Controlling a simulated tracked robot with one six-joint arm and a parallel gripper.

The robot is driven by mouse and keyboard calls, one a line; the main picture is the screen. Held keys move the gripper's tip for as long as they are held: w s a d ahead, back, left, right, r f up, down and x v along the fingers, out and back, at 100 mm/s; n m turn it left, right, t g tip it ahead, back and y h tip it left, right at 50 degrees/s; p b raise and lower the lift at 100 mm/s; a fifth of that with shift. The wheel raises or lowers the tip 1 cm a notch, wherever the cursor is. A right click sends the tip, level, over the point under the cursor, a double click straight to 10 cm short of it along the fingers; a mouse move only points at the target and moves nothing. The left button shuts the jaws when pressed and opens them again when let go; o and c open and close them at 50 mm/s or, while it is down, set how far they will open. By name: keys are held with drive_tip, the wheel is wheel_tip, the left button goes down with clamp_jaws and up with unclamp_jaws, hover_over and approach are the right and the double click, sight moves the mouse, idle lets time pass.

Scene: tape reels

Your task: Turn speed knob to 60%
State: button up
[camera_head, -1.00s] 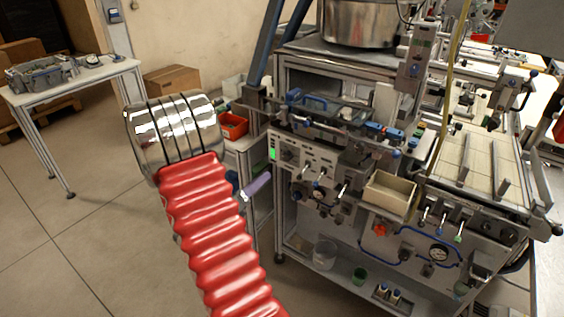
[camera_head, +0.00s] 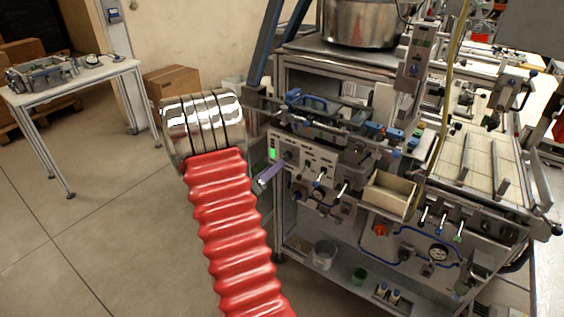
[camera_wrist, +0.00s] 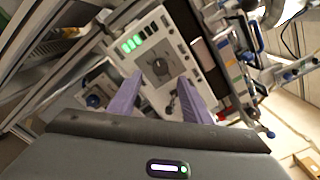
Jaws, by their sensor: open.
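The light control panel (camera_head: 312,158) is on the front of the machine, with a green lit display (camera_head: 272,154) at its left end. In the wrist view the panel (camera_wrist: 150,28) carries the lit display (camera_wrist: 132,44) and a round dark knob (camera_wrist: 160,66) with a scale around it, probably the speed knob. My gripper (camera_wrist: 160,80) is open and empty; its two purple fingers appear on either side just below the knob in the picture, with no visible contact. In the head view my gripper (camera_head: 270,174) is just in front of the panel's left end, one finger mostly showing.
A beige bin (camera_head: 390,193) hangs further right. A steel bowl (camera_head: 362,22) stands on top. The floor at left is open.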

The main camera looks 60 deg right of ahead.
sight(285, 159)
drive_tip(key=shift+s+d, duration=0.15)
drive_tip(key=shift+d, duration=0.9)
drive_tip(key=shift+s+d, duration=0.2)
drive_tip(key=shift+d, duration=0.85)
drive_tip(key=shift+s+d, duration=0.15)
drive_tip(key=shift+d, duration=0.9)
drive_tip(key=shift+c, duration=0.3)
drive_tip(key=c, duration=0.9)
drive_tip(key=shift+a, duration=0.2)
drive_tip(key=shift+c, duration=0.5)
drive_tip(key=shift+d, duration=0.1)
